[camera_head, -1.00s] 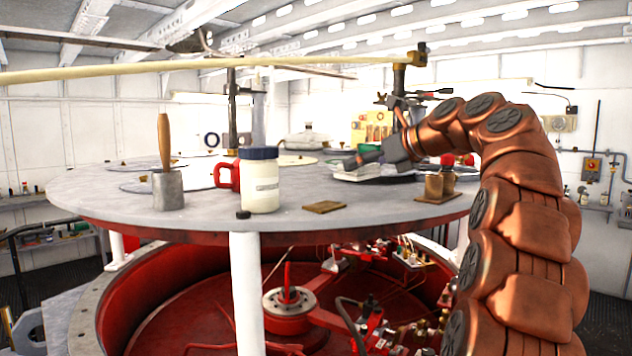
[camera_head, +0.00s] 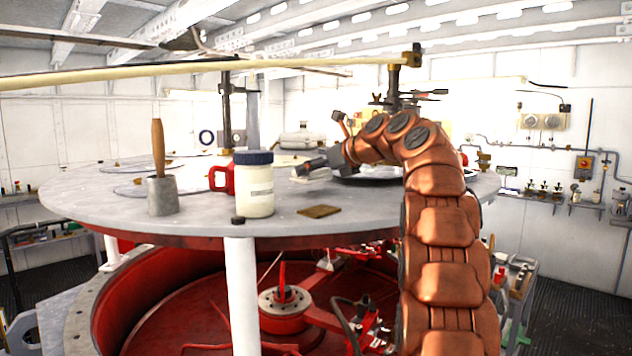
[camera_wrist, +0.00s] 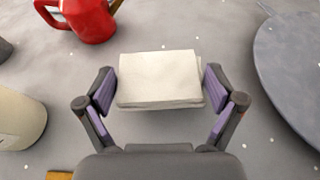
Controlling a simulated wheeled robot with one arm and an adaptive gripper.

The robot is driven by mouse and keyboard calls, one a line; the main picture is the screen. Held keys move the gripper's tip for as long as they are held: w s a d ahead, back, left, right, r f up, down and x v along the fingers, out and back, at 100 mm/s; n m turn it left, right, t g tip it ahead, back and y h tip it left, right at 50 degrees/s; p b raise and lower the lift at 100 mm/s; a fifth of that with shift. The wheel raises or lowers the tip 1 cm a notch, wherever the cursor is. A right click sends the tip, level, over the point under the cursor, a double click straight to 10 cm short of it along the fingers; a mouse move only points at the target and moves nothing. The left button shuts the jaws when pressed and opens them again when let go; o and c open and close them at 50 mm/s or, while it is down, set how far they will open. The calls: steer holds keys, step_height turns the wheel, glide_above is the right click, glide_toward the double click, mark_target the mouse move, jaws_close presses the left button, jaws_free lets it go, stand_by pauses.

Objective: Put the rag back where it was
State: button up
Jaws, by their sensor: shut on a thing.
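The rag is a folded off-white cloth (camera_wrist: 158,80), also seen in the head view (camera_head: 320,175). My gripper (camera_wrist: 160,88) has its purple-padded fingers on the rag's left and right edges and is shut on it. In the head view my gripper (camera_head: 308,168) is over the middle of the round table, behind and right of the white jar. I cannot tell whether the rag touches the table. My arm hides part of the table's right side.
A grey disc (camera_wrist: 290,70) lies right of the rag. Bare tabletop surrounds the rag.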

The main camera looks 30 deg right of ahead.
mark_target(321, 179)
steer(key=shift+s+f+b, duration=0.1)
steer(key=shift+f+b, duration=0.35)
steer(key=shift+f, duration=1.1)
steer(key=o, duration=0.8)
steer(key=shift+f, duration=0.15)
steer(key=v, duration=1.2)
steer(key=shift+b, duration=0.35)
